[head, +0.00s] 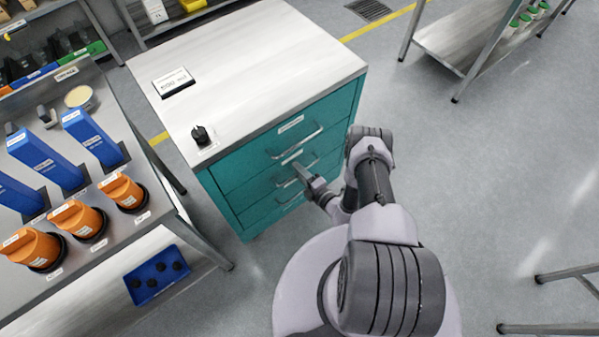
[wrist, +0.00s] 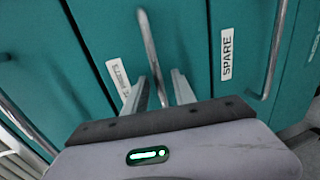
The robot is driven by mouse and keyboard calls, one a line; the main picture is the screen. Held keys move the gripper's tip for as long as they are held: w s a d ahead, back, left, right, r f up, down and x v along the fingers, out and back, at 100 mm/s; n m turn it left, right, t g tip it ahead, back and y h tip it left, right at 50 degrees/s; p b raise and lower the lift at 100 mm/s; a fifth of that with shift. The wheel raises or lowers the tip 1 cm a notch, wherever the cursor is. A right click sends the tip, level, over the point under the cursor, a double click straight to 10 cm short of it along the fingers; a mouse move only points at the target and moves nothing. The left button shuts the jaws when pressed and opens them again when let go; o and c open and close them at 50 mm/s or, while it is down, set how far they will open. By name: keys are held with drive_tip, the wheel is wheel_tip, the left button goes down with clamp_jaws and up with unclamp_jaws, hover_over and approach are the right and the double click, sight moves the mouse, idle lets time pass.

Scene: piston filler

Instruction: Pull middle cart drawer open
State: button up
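The teal cart (head: 225,172) stands ahead with a pale top and a stack of drawers, all looking flush. The middle drawer (head: 256,187) has a bar handle, seen in the wrist view as a grey bar (wrist: 152,50) beside a small white label. My gripper (head: 303,172) is at this handle in the head view and partly covers it. In the wrist view my gripper (wrist: 158,88) has a finger on each side of the bar, with gaps visible, so it looks open around it. Finger contact with the drawer front cannot be told.
The top drawer handle (head: 297,143) is just above my gripper. The drawer labelled SPARE (wrist: 226,55) lies beside it in the wrist view. A bench (head: 150,215) with orange and blue parts stands left. Open floor (head: 490,170) lies right of the cart.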

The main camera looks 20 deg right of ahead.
clamp_jaws()
idle(1.4)
